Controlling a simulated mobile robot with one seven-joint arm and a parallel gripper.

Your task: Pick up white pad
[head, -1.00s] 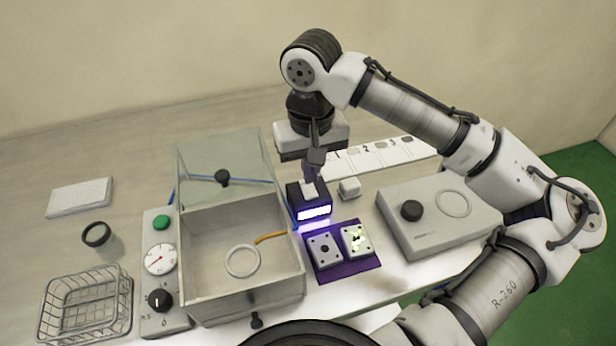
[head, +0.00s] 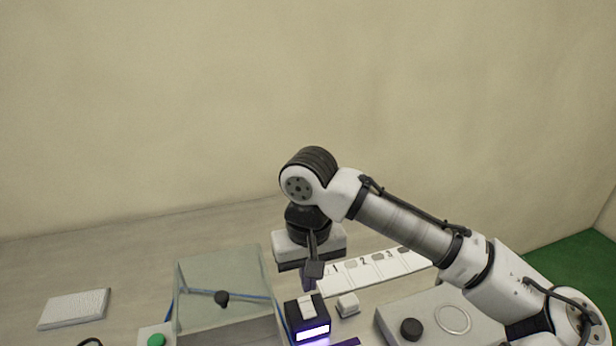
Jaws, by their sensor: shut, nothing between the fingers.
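A flat white pad (head: 74,309) with a textured top lies on the bench at the far left. My gripper (head: 309,284) is far to its right, pointing down just above a black device with a lit front. The fingers are shut with nothing held. A small white piece (head: 307,306) sits on top of the device, just below the fingertips. I cannot tell the exact gap between them.
A clear-lidded box (head: 222,290) stands between the pad and the black device (head: 314,326). A white block (head: 347,304), a numbered strip (head: 372,268) and a grey unit with a knob (head: 440,318) are to the right. The back left bench is clear.

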